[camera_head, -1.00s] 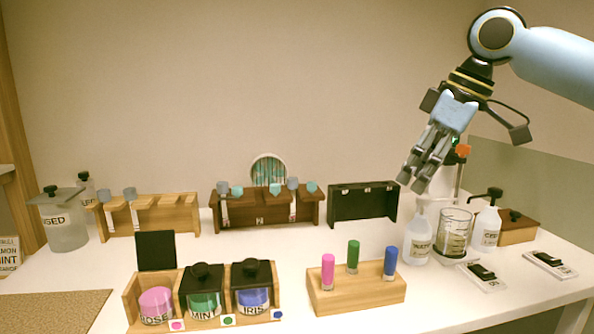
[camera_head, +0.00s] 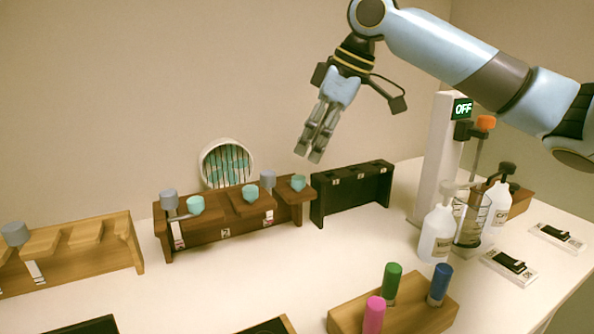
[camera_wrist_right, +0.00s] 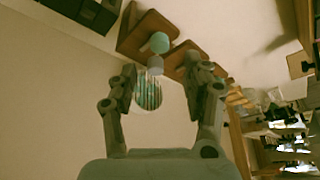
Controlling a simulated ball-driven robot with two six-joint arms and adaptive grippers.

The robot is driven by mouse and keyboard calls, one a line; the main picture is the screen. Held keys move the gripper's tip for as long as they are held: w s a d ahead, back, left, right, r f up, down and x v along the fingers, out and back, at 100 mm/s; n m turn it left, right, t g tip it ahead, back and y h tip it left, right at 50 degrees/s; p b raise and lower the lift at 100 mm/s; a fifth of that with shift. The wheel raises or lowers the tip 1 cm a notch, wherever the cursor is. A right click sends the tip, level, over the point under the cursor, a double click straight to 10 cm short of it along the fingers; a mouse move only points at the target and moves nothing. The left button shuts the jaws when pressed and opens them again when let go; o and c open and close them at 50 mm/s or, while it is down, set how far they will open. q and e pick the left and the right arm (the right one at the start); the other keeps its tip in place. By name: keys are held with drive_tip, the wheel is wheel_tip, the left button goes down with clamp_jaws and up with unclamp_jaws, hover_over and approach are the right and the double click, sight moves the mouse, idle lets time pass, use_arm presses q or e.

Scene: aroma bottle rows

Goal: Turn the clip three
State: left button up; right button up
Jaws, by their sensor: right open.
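The task's clip three is not certain to me. A dark brown rack (camera_head: 200,240) stands mid-table with small front labels too small to read. Along its top are grey knobs (camera_head: 268,180) and teal knobs (camera_head: 298,183). My right gripper (camera_head: 309,152) is open and empty, above and behind the rack's right end, apart from it. In the right wrist view the gripper (camera_wrist_right: 163,85) has its fingers spread, with a teal knob (camera_wrist_right: 160,42) and a grey knob (camera_wrist_right: 155,63) beyond them. My left gripper is not in view.
A black rack (camera_head: 350,190) stands right of the brown one; a pale wooden rack (camera_head: 80,260) is left. A round slatted teal item (camera_head: 225,165) is behind. Bottles (camera_head: 436,235) and a block with coloured sticks (camera_head: 410,315) are right and front. Bare table lies between.

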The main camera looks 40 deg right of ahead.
sight(299, 177)
drive_tip(key=x, duration=0.7)
drive_tip(key=shift+w+f, duration=0.1)
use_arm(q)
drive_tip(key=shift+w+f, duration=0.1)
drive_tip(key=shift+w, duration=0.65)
use_arm(e)
drive_tip(key=c, duration=0.5)
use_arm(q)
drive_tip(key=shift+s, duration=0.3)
use_arm(e)
clamp_jaws()
